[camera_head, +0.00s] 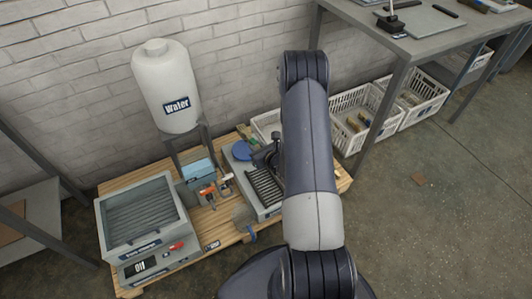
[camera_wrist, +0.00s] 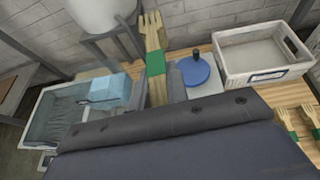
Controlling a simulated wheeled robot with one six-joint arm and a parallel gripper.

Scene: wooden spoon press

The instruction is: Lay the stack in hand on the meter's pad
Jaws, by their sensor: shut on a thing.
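My gripper (camera_wrist: 157,82) is shut on a stack of wooden forks (camera_wrist: 152,32) with a green band around it. The stack points away from me, tines at the far end, above the pallet bench. A blue round disc with a dark knob (camera_wrist: 203,78) sits just right of the stack in the wrist view; the disc also shows in the head view (camera_head: 242,150). I cannot tell for sure which device is the meter or where its pad is. In the head view my arm hides the stack and most of the gripper.
A grey machine with a clear lid (camera_head: 142,212) stands at the left. A light blue box (camera_head: 197,169) and small orange items (camera_head: 207,192) sit beside it. A white water tank (camera_head: 165,85) rises behind. A white crate (camera_wrist: 262,65) and banded forks (camera_wrist: 290,130) are at right.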

